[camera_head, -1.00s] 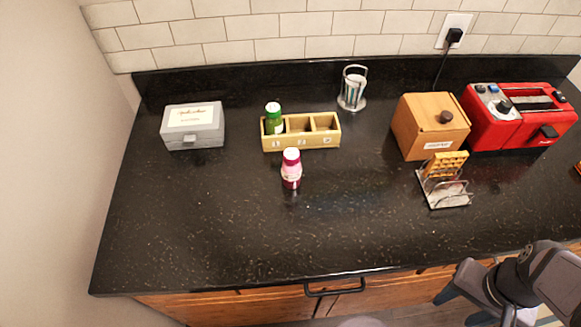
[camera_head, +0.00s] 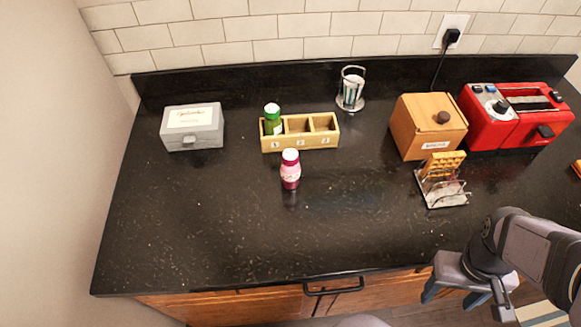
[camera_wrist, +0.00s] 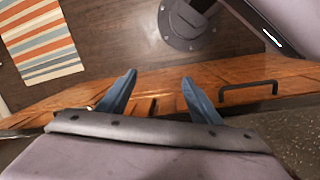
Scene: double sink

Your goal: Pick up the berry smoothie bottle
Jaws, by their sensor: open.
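My gripper (camera_head: 462,298) is at the lower right in the head view, at the counter's front edge and well to the right of the bottle. In the wrist view my gripper (camera_wrist: 158,90) shows two blue fingers spread apart with nothing between them. The bottle is not in the wrist view.
The numbered wooden box (camera_head: 300,142) holds a green bottle (camera_head: 272,119) in its left compartment. A grey box (camera_head: 192,127), wire toast rack (camera_head: 445,190), wooden bin (camera_head: 428,128) and red toaster (camera_head: 515,117) stand on the counter (camera_head: 220,235). The counter's front middle is clear.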

